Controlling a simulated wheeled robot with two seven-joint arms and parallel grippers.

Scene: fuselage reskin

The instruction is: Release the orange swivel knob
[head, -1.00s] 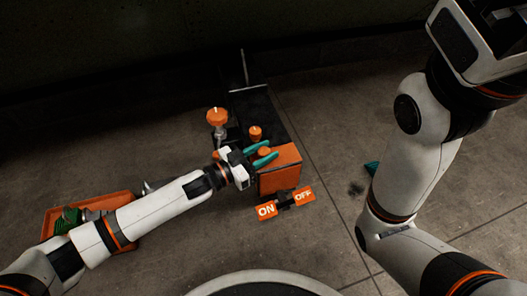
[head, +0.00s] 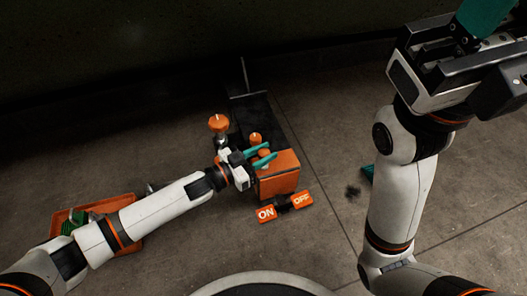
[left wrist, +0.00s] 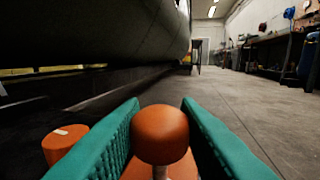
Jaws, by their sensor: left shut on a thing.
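My left gripper (head: 261,154) is at the orange box (head: 279,180) in the head view, its teal fingers on either side of a round orange knob (left wrist: 161,134). In the left wrist view the knob stands between the two finger pads, and the gripper is shut on it. A second orange knob (left wrist: 65,145) with a white mark stands to the left, outside the fingers. My right gripper (head: 485,18) is at the top right of the head view, partly cut off, with one teal finger showing.
A taller orange knob (head: 219,123) stands on a post behind the left gripper. An orange ON plate (head: 266,214) and OFF plate (head: 302,200) lie in front of the box. An orange tray (head: 66,216) is at the left. The floor right of the box is mostly clear.

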